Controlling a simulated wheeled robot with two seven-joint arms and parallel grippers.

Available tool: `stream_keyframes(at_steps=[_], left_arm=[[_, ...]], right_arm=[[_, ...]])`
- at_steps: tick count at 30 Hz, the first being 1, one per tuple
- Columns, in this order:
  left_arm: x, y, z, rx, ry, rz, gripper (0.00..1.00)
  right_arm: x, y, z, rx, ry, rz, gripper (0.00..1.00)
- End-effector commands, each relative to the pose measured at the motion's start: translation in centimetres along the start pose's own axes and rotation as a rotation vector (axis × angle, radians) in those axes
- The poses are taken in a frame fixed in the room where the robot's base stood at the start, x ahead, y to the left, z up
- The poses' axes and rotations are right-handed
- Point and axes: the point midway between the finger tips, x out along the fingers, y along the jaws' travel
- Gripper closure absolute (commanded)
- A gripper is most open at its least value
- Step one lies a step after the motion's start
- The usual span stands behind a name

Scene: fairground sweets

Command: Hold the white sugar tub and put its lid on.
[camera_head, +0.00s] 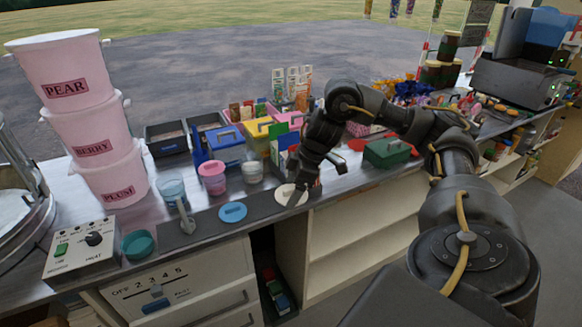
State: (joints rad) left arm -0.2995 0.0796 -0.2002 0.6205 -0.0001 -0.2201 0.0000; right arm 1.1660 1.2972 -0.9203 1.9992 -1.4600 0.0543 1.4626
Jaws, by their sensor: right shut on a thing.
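I cannot tell whether the lid still touches the counter. My left gripper is not in view.
A pink tub (212,182) and a blue tub (171,192) stand left of the white one. A blue lid (232,212) and a grey scoop (184,217) lie in front on a dark strip. Stacked pink buckets (90,125) rise at the left. Coloured boxes (226,150) crowd behind.

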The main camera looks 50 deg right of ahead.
Motion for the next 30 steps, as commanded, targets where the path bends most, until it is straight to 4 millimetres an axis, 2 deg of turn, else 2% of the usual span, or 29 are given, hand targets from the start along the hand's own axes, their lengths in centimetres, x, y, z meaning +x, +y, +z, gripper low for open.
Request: stream_keyframes(at_steps=[5,8,11,15,18,21,24,30], left_arm=[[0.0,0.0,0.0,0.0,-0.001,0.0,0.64],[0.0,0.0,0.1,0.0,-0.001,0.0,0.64],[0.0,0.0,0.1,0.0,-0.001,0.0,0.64],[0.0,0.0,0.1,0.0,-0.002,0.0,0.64],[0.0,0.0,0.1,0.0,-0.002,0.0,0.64],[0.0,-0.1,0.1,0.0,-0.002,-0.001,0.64],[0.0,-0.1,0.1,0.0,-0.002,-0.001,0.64],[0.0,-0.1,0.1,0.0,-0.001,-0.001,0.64]], right_arm=[[0.4,-0.4,-0.6,-0.006,0.002,-0.004,0.43],[1.5,-1.7,-2.5,-0.023,0.011,-0.015,0.43],[3.2,-4.3,-5.5,-0.054,0.022,-0.032,0.43],[5.4,-9.1,-9.7,-0.104,0.028,-0.052,0.43],[6.4,-12.2,-11.4,-0.13,0.021,-0.059,0.43],[7.0,-14.3,-12.2,-0.146,0.012,-0.062,0.43],[7.3,-15.4,-12.4,-0.152,0.004,-0.061,0.43],[7.5,-15.9,-12.4,-0.15,0.0,-0.063,0.43]])
